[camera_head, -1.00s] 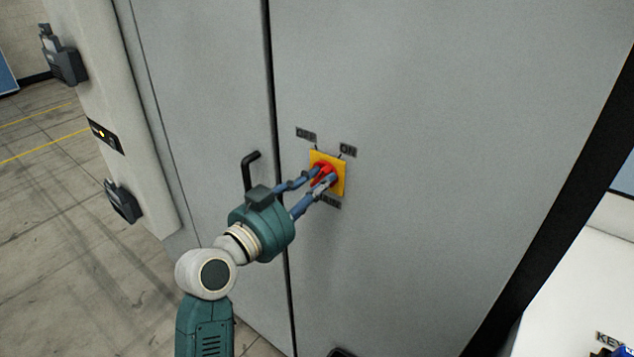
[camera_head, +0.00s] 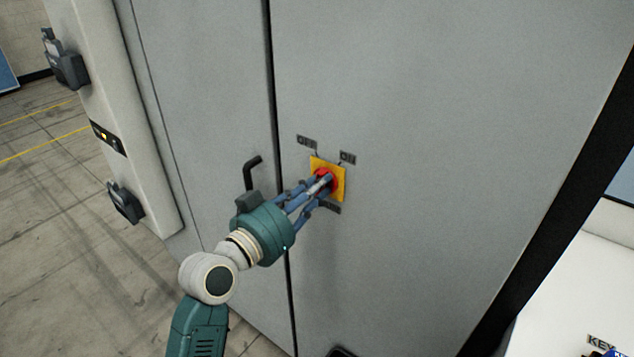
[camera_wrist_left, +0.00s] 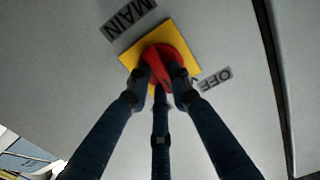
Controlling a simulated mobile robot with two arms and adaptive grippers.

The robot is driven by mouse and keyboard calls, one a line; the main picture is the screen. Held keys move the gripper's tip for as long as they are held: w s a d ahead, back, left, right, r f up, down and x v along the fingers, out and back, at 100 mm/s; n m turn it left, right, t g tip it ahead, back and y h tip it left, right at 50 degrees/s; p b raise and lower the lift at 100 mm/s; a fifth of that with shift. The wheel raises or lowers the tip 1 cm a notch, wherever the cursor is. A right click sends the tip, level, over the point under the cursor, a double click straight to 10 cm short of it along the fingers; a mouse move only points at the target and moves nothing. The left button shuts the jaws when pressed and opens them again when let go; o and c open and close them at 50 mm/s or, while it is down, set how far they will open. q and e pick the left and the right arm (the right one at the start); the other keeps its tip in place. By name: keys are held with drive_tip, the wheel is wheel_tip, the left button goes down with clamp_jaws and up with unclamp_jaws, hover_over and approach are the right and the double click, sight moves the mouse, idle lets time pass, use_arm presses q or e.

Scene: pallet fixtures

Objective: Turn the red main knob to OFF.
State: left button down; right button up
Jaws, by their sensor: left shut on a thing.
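The red main knob (camera_head: 325,180) sits on a yellow square plate (camera_head: 339,184) on the grey cabinet door. The OFF label (camera_head: 306,142) is above the plate to the left, and the ON label (camera_head: 347,158) is at its upper right. My left gripper (camera_head: 322,184) has its blue fingers closed around the knob. In the left wrist view the fingertips of my left gripper (camera_wrist_left: 161,85) press on the red knob (camera_wrist_left: 168,62), over the yellow plate (camera_wrist_left: 137,58). The MAIN label (camera_wrist_left: 130,28) and the OFF label (camera_wrist_left: 215,78) show there. The fingers cover part of the knob.
A black door handle (camera_head: 251,173) stands out from the left cabinet door, close to my left gripper. A dark seam (camera_head: 275,100) runs between the doors. A white surface with a KEY label (camera_head: 600,342) is at the lower right.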

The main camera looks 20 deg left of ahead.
use_arm(q)
drive_tip(key=shift+a+n+p, duration=0.15)
drive_tip(key=shift+n+p, duration=1.65)
drive_tip(key=shift+n, duration=1.5)
drive_tip(key=c, duration=1.5)
unclamp_jaws()
drive_tip(key=shift+c, duration=0.2)
